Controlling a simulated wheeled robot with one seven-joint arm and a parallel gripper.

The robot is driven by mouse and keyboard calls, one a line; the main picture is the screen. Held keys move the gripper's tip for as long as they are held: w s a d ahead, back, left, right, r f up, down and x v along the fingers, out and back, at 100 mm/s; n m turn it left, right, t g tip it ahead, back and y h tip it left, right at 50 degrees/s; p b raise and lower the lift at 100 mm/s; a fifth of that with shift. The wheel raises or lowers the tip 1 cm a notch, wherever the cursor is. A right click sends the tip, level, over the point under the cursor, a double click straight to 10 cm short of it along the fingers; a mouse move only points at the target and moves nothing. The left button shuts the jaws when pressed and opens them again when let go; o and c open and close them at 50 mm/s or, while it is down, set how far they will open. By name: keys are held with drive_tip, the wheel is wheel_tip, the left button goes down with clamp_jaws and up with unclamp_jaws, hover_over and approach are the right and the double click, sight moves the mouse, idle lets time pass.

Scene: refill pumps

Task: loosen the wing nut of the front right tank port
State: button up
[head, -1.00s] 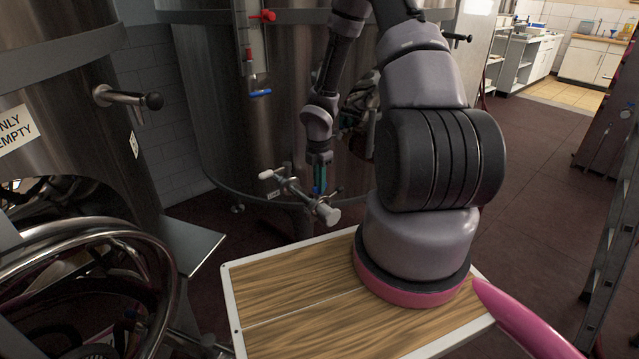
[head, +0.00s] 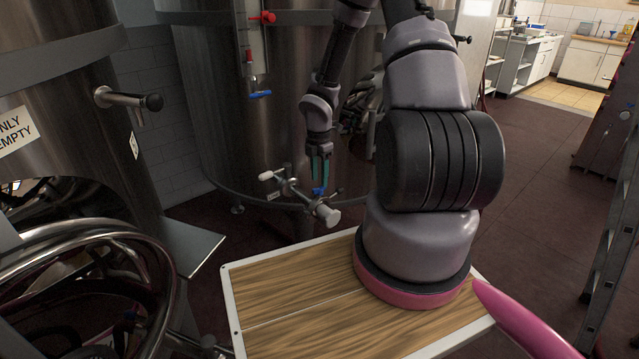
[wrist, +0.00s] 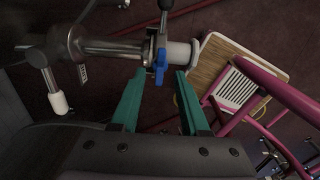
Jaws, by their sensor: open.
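The tank port (head: 290,190) is a steel pipe fitting low on the big tank, with a pale end cap (head: 328,216). It also runs across the top of the wrist view (wrist: 105,47). The blue wing nut (head: 318,191) sits on the clamp just behind the cap; the wrist view shows the nut (wrist: 161,62) as well. My gripper (head: 320,181) is open and empty above the nut, with teal fingers pointing down. In the wrist view, the nut lies ahead of the gap between my fingertips (wrist: 160,74), and no contact shows.
A white-tipped handle (head: 266,175) sticks out left of the port. A sight tube with a red valve (head: 263,17) and a blue valve (head: 260,94) hangs on the tank above. Another tank with a tap (head: 128,98) stands at left. Open floor (head: 540,180) lies to the right.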

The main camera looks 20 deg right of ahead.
wheel_tip(320, 180, up, 8)
idle(0.6)
wheel_tip(320, 180, up, 13)
drive_tip(key=m+t+h, duration=0.1)
drive_tip(key=m+h, duration=0.1)
drive_tip(key=m, duration=0.5)
hover_over(319, 186)
drive_tip(key=s, duration=0.3)
drive_tip(key=s+r+m+t, duration=0.2)
drive_tip(key=s+r+m, duration=0.3)
drive_tip(key=r, duration=0.4)
drive_tip(key=s+a+r+m+t+y, duration=0.2)
drive_tip(key=s+a+r+m, duration=0.1)
drive_tip(key=s+r+m, duration=0.4)
drive_tip(key=s+a+r+m+t+y, duration=0.2)
drive_tip(key=s+a+r+m, duration=0.2)
drive_tip(key=s+r+m, duration=0.2)
drive_tip(key=shift+s+a+r+m, duration=0.15)
drive_tip(key=shift+s+r+m, duration=0.3)
drive_tip(key=shift+r, duration=0.2)
drive_tip(key=shift+w, duration=0.1)
